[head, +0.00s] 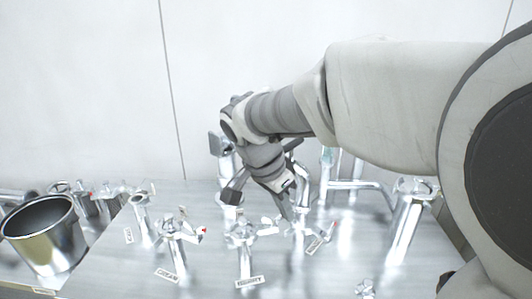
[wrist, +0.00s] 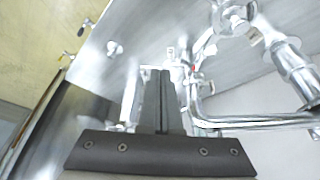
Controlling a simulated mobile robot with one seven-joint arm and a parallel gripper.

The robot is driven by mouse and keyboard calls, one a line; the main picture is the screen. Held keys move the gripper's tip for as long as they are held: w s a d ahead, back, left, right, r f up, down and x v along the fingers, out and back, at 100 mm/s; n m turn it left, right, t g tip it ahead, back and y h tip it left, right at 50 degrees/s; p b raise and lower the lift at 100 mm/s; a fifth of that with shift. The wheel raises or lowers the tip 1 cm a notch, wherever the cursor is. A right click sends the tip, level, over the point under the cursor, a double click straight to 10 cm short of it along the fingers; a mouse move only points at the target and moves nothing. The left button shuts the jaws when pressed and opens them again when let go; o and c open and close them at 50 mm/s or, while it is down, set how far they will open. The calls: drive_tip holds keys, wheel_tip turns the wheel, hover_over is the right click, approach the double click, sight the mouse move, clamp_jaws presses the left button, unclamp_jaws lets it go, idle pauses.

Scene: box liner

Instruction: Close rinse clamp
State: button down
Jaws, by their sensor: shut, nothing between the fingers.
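Several metal clamps or valves stand on the steel panel, each beside a small white label. They include one at the left (head: 143,215), one at centre-left (head: 176,245), one at the centre (head: 243,240) and one right of it (head: 299,228). The label print is too small to tell which is the rinse clamp. My gripper (head: 288,212) points down between the centre clamp and the one to its right, close to the latter. In the wrist view its fingers (wrist: 163,75) are together and empty. They hide part of the fittings behind them; contact cannot be told.
A shiny metal pot (head: 44,235) stands at the far left. A bent pipe (head: 355,186) and a thick metal post (head: 405,225) stand to the right. The white wall (head: 90,90) is behind. Bare panel (head: 205,285) shows in front.

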sight(309, 231)
drive_tip(key=w+d+f, duration=0.4)
drive_tip(key=d+f, duration=0.2)
drive_tip(key=f, duration=0.3)
drive_tip(key=shift+w+d+f+b, duration=0.15)
drive_tip(key=shift+w+f+b, duration=0.1)
drive_tip(key=shift+w+b, duration=0.1)
